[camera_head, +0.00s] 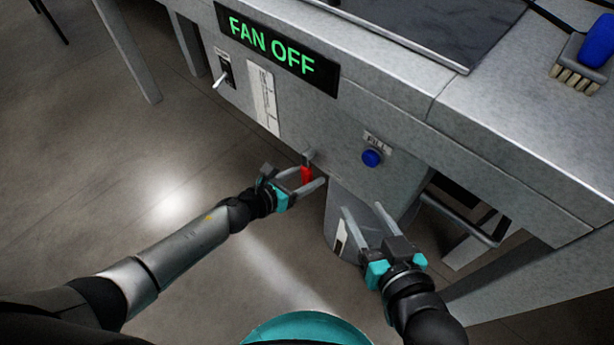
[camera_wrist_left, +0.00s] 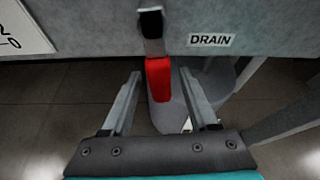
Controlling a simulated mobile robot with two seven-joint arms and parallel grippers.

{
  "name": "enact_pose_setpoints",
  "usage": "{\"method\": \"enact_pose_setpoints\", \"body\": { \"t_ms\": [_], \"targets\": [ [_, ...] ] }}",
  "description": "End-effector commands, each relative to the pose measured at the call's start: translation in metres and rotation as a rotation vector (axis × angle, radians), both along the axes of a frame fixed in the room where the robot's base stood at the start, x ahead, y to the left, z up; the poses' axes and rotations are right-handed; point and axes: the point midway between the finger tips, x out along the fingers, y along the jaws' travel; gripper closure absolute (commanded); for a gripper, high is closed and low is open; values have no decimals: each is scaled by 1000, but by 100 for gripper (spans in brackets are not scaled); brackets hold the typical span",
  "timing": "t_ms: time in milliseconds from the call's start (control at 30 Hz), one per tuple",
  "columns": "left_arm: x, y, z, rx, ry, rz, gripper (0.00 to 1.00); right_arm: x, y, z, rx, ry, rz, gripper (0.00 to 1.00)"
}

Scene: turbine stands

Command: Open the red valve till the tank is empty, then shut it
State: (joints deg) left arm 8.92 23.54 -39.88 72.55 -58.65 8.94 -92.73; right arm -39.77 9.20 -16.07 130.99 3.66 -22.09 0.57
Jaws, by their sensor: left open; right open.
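The red valve handle (camera_head: 306,175) hangs below the front panel of the stand. In the left wrist view the red handle (camera_wrist_left: 159,79) points down from a dark stem, beside a label reading DRAIN (camera_wrist_left: 211,40). My left gripper (camera_head: 304,181) is open, with one finger on each side of the handle; I cannot tell whether either touches it. It also shows in the left wrist view (camera_wrist_left: 160,82). A grey tank (camera_head: 341,215) stands under the panel, partly hidden; its level is not readable. My right gripper (camera_head: 364,215) is open and empty in front of the tank.
A display (camera_head: 277,50) reads FAN OFF. A toggle switch (camera_head: 224,75), a white gauge plate (camera_head: 263,97) and a blue FILL button (camera_head: 372,158) are on the panel. A blue-handled brush (camera_head: 581,68) lies on top.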

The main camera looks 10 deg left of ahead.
Motion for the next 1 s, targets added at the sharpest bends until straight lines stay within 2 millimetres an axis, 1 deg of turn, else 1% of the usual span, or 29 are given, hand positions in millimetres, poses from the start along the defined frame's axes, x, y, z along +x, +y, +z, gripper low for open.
{"method": "enact_pose_setpoints", "body": {
  "t_ms": [400, 933, 1000],
  "targets": [
    [3, -3, -1, -1, -1, -1, 40, 0, 2, 1, 12, -18, 0, 40],
    [3, -2, -1, 0, 0, -1, 100, 0, 2, 1, 12, -18, 1, 40],
    [2, -2, -1, 0, 0, -1, 100, 0, 2, 1, 12, -18, 1, 40]
  ]
}}
